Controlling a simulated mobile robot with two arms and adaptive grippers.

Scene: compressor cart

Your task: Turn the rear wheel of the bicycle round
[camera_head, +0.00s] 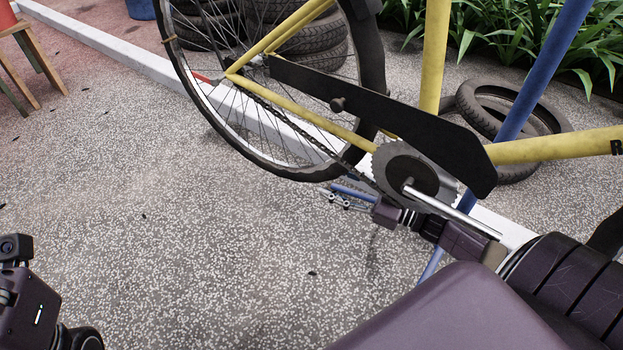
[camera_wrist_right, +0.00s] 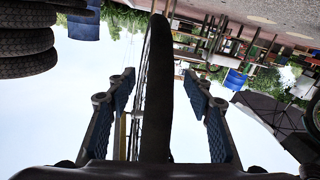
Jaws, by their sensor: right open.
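The bicycle (camera_head: 300,120) has a yellow frame, a black chain guard and a chainring with a silver crank. Its rear wheel (camera_head: 290,174) has a black tyre and thin spokes, and stands in the upper middle of the head view. My right gripper (camera_head: 329,194) is open just below and right of the wheel's lower edge. In the right wrist view the tyre (camera_wrist_right: 157,100) runs up the middle, between the two blue-padded fingers, with gaps on both sides. Part of my left arm shows at the lower left, but its fingers are out of frame.
A blue post (camera_head: 540,75) stands at the right, close to the chainring. Stacked tyres (camera_head: 315,45) stand behind the wheel, and loose tyres (camera_head: 510,110) lie right. A wooden stool (camera_head: 35,60) is far left. The speckled ground (camera_head: 190,250) at front left is clear.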

